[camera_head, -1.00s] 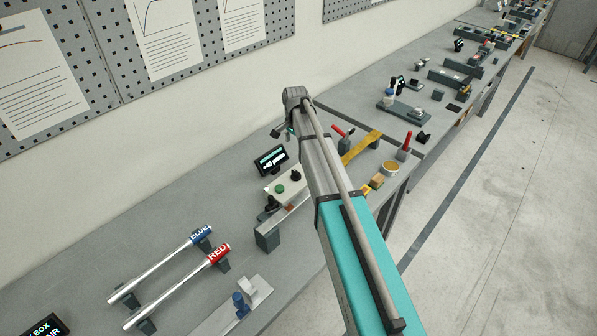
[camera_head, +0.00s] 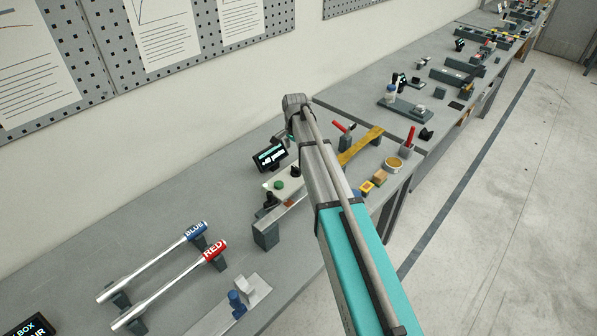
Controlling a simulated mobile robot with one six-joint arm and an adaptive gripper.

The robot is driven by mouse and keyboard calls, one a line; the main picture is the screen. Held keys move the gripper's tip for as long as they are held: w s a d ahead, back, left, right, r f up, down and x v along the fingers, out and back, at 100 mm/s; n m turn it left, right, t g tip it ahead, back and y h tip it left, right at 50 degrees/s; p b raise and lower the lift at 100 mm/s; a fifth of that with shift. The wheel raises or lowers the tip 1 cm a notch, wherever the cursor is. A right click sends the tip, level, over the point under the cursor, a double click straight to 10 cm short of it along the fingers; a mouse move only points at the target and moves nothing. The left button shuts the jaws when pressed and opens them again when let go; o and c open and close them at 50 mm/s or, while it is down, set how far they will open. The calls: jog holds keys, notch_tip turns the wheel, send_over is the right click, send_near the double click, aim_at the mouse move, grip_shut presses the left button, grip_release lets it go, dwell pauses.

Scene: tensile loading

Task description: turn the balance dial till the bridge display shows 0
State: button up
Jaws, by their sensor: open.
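The bridge display (camera_head: 270,156) is a small dark screen tilted on the bench, left of my arm. It is lit with a pale green line and a white line, too small to read. In front of it is a pale box (camera_head: 269,187) with a green round knob or button (camera_head: 279,184) and a black knob (camera_head: 295,171). I cannot tell for sure which is the balance dial.
A blue-handled bar (camera_head: 150,262) and a red-handled bar (camera_head: 165,289) lie on stands at the left front. A yellow strip (camera_head: 360,146), a round yellow-topped pot (camera_head: 394,164) and red-handled tools (camera_head: 410,137) are right of my arm. The bench (camera_head: 150,215) is clear behind the bars.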

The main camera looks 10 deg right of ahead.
aim_at(296, 167)
jog(key=shift+f+b, duration=3.75)
jog(key=shift+f, duration=0.3)
jog(key=c, duration=1.2)
jog(key=shift+o, duration=0.2)
jog(key=shift+n, duration=2)
